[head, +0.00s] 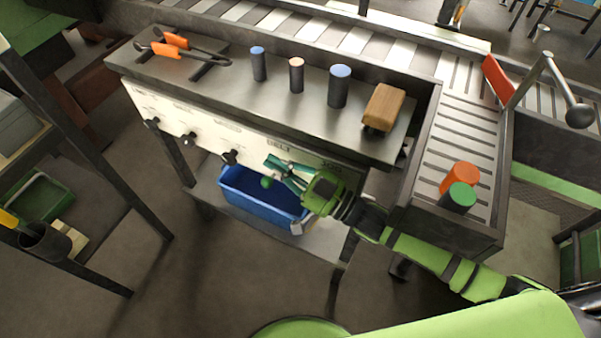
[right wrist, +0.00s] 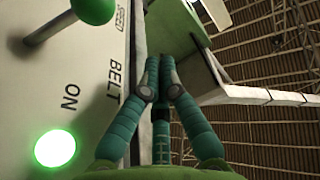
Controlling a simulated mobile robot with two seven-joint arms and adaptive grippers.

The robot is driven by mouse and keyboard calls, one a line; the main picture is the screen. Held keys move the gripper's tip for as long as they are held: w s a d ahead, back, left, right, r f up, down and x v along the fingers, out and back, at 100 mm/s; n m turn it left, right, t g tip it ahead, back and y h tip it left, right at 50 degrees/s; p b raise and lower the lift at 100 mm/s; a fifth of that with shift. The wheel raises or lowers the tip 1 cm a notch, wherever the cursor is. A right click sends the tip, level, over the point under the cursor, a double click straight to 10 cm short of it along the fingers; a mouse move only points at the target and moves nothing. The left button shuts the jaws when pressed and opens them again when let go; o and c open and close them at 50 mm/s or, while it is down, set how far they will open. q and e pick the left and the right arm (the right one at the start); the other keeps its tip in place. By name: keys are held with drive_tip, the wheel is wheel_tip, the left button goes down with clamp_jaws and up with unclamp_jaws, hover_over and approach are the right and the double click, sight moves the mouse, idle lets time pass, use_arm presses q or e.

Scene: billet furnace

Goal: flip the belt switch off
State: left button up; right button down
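The belt switch shows in the right wrist view as a green ball-ended lever (right wrist: 92,10) on the white panel, near the lettering BELT and ON. A green lamp (right wrist: 54,149) glows below the lettering. In the head view the green ball (head: 267,181) shows just in front of the blue bin, beside my fingers. My right gripper (head: 274,168) is in front of the panel, near its BELT label. In the right wrist view its teal fingers (right wrist: 159,65) come together at the tips, with nothing between them, right of the lever and apart from it. My left gripper is not in view.
The bench (head: 215,80) carries orange-handled tongs (head: 170,45), several cylinders and a wooden-topped block (head: 384,105). A blue bin (head: 255,200) stands on the shelf below. Black knobs (head: 230,157) stick out of the panel. A side conveyor (head: 450,140) holds an orange and a green cylinder.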

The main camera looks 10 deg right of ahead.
sight(273, 177)
drive_tip(key=f, duration=0.1)
drive_tip(key=a+f, duration=0.1)
drive_tip(key=shift+f, duration=0.4)
drive_tip(key=shift+s+f, duration=0.1)
drive_tip(key=shift+f, duration=0.4)
drive_tip(key=shift+s+f+n, duration=0.15)
drive_tip(key=shift+f+n, duration=0.05)
drive_tip(key=shift+n, duration=0.3)
drive_tip(key=shift+s+a+f+n+b, duration=0.15)
drive_tip(key=shift+f+n+b, duration=0.15)
drive_tip(key=shift+n+b, duration=0.3)
drive_tip(key=shift+s+a+f+n+g+y+b, duration=0.2)
drive_tip(key=shift+f+n+g+b, duration=0.5)
drive_tip(key=shift+n, duration=0.8)
drive_tip(key=shift+s+a+f+n+g+y+b, duration=0.15)
drive_tip(key=shift+f+n+g+y+b, duration=0.15)
drive_tip(key=shift+f+n+b, duration=0.9)
drive_tip(key=shift+s+a+f+n+g+y+b, duration=0.15)
drive_tip(key=shift+f+n+g+b, duration=0.4)
drive_tip(key=shift+n, duration=1.25)
